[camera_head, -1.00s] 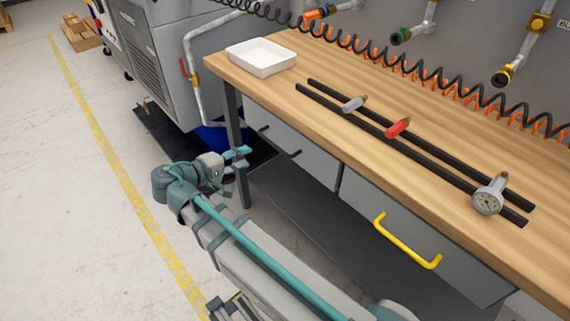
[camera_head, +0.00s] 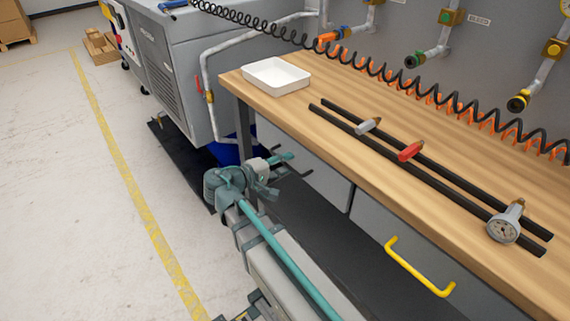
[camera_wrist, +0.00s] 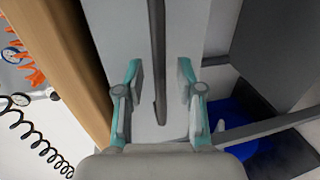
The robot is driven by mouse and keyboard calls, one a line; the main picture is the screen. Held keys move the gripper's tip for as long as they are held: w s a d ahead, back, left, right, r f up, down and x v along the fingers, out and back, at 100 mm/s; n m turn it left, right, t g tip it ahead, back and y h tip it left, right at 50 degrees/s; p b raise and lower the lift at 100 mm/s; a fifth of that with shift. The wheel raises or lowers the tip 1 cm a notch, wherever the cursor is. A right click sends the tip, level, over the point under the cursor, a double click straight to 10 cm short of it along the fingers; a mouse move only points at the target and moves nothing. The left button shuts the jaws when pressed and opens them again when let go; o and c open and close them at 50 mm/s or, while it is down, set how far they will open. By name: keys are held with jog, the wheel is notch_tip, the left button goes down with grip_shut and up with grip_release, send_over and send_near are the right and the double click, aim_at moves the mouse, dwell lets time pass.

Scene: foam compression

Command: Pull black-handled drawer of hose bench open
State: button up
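The hose bench has a grey drawer front (camera_head: 325,176) at its left end, under the wooden top, and it looks flush with its neighbour. Its black handle (camera_head: 307,173) is partly hidden behind my gripper (camera_head: 286,167). In the wrist view the handle (camera_wrist: 158,60) is a long dark bar running up the picture along the grey front. My gripper (camera_wrist: 162,82) is open, with one teal-and-grey finger on each side of the bar. The lower end of the bar lies between the fingertips, with gaps on both sides. I see no finger touching it.
A yellow handle (camera_head: 420,268) is on the drawer to the right. A bench leg and a blue container (camera_wrist: 240,125) are close by.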

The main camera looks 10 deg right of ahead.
jog(key=shift+w+d, duration=0.1)
jog(key=shift+d, duration=0.05)
grip_shut()
dwell(0.4)
